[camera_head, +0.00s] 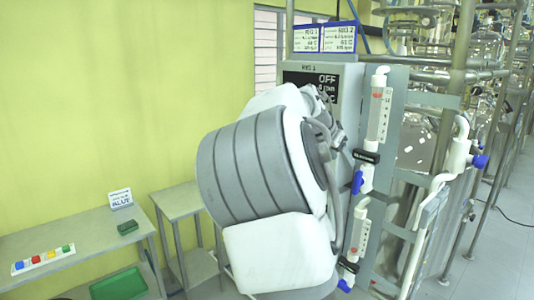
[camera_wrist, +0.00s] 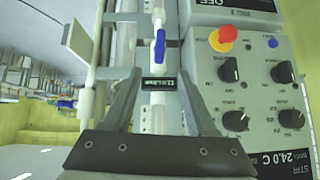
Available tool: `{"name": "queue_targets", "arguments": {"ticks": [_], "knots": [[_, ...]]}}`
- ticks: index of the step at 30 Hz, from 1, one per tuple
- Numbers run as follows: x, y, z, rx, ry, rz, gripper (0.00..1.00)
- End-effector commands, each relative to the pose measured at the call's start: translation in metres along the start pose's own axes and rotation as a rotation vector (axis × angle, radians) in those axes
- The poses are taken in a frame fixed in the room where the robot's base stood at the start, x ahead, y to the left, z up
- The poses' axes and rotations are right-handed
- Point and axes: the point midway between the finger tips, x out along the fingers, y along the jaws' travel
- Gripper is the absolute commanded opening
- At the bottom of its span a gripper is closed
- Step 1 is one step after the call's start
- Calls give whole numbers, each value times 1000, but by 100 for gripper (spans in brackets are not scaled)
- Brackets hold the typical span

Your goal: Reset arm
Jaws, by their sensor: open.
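My arm (camera_head: 255,165), with white and grey links, fills the middle of the head view in front of the reactor control box (camera_head: 325,80). It hides part of the box and the frame. In the wrist view my gripper (camera_wrist: 157,88) is open, with its two grey fingers apart and nothing held between them. Beyond the fingers are a vertical tube with a blue valve handle (camera_wrist: 160,48) and a black label (camera_wrist: 158,84). I cannot tell whether the fingers touch anything. In the head view the fingertips are not clear behind the arm.
The control panel (camera_wrist: 250,80) has black knobs and a red-yellow button (camera_wrist: 223,38). Glass tubes with blue valves (camera_head: 378,120) stand right of my arm. A table (camera_head: 85,245) at left bears a colored-block strip (camera_head: 42,259). Floor (camera_head: 500,255) shows at far right.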

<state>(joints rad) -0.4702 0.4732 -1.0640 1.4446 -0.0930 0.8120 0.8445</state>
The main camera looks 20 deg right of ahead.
Motion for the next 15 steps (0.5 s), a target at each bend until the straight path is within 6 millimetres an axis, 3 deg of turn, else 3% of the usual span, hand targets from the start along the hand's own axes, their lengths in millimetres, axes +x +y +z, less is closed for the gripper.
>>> {"name": "queue_targets", "arguments": {"ticks": [4,8,11,15], "knots": [[1,4,4,-2,-21,-6,57],[4,20,25,-21,-111,-38,57],[0,36,53,-60,-214,-91,57],[-20,54,97,-148,-338,-193,57]]}}
